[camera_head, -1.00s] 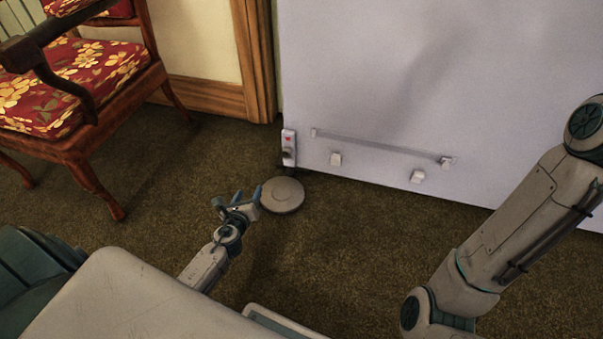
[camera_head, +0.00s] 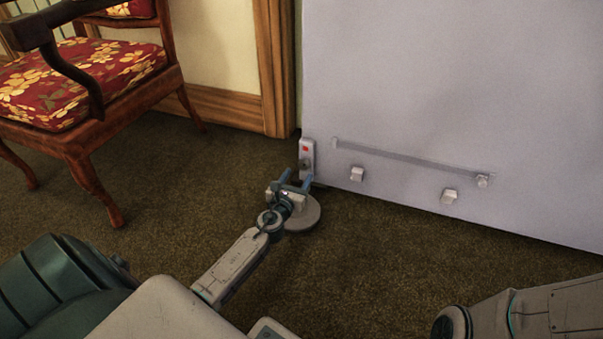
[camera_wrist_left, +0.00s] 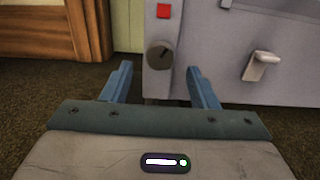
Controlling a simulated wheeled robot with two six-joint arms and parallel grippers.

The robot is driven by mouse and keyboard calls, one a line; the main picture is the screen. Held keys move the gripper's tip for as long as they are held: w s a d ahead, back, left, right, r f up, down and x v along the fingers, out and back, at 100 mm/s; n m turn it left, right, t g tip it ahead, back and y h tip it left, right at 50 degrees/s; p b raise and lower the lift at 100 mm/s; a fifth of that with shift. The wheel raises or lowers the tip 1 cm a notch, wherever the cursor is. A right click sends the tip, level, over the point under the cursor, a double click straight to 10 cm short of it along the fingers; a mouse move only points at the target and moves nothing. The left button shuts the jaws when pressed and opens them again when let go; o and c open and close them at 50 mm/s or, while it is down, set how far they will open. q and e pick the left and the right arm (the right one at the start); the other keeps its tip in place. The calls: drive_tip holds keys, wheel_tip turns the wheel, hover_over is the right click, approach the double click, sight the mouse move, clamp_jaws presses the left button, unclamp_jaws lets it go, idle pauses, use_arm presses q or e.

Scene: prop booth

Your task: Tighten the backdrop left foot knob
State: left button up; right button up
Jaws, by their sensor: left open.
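The backdrop (camera_head: 430,90) is a large pale lilac panel standing on the carpet. At its lower left corner is a light plate with a red square and a dark round foot knob (camera_head: 304,163). In the left wrist view the knob (camera_wrist_left: 160,55) has a slot mark and sits ahead of the fingers, roughly between them. My left gripper (camera_head: 294,181) is open and empty, just in front of and below the knob, apart from it as far as I can tell. A round grey foot disc (camera_head: 303,215) lies under the gripper, partly hidden by it. My right gripper is out of view.
A wooden armchair (camera_head: 85,80) with a red floral seat stands at the left. White tabs (camera_head: 357,174) and a thin rail (camera_head: 410,160) stick out low on the panel. A wood door frame (camera_head: 274,70) is behind. Carpet between chair and panel is clear.

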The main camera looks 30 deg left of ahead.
sight(303, 167)
use_arm(q)
drive_tip(key=shift+b+x, duration=0.35)
drive_tip(key=shift+x, duration=1.55)
drive_tip(key=c, duration=1)
